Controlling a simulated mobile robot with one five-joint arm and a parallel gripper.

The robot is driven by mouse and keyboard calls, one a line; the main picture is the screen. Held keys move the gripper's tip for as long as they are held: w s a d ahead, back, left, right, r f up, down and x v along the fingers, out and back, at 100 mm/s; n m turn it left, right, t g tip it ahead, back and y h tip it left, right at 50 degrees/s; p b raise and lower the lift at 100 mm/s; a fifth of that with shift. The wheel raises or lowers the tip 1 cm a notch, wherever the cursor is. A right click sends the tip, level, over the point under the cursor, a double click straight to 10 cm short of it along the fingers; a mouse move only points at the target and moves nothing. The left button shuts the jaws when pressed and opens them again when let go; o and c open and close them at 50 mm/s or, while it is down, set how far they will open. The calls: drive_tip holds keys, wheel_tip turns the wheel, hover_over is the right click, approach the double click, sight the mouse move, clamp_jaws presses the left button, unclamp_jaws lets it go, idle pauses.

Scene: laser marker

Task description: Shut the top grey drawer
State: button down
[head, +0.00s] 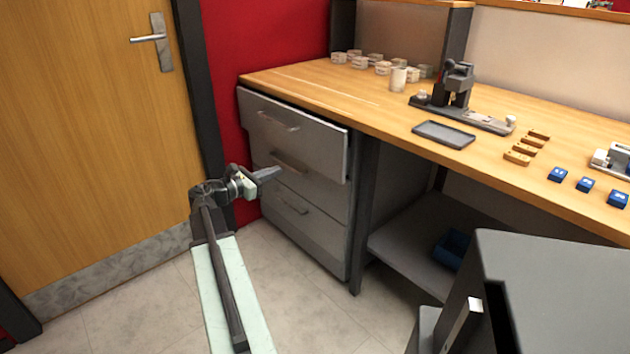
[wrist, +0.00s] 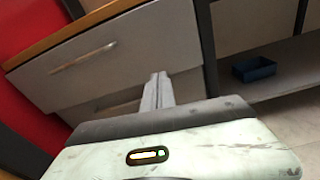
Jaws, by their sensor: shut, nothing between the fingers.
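The top grey drawer (head: 292,130) is in the cabinet under the left end of the workbench. It stands out past the drawers below it, so it is partly open. Its handle (head: 278,121) is a horizontal metal bar. In the wrist view the top drawer (wrist: 110,60) fills the upper left, with its handle (wrist: 82,57) left of the fingers. My gripper (head: 274,172) is shut and empty. In the head view it shows in front of the cabinet, lower than the top drawer's handle; I cannot tell whether it touches anything.
The middle drawer (head: 318,186) and bottom drawer (head: 300,222) look closed. The workbench (head: 350,95) carries a grey tray (head: 443,134), a tool stand and small blocks. A blue bin (head: 452,248) lies on the shelf at right. A wooden door (head: 90,130) is at left. Floor before the drawers is clear.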

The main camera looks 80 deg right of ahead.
drive_tip(key=s+d, duration=0.2)
drive_tip(key=n+g, duration=0.1)
approach(322, 151)
drive_tip(key=x, duration=0.7)
drive_tip(key=shift+s+a, duration=0.1)
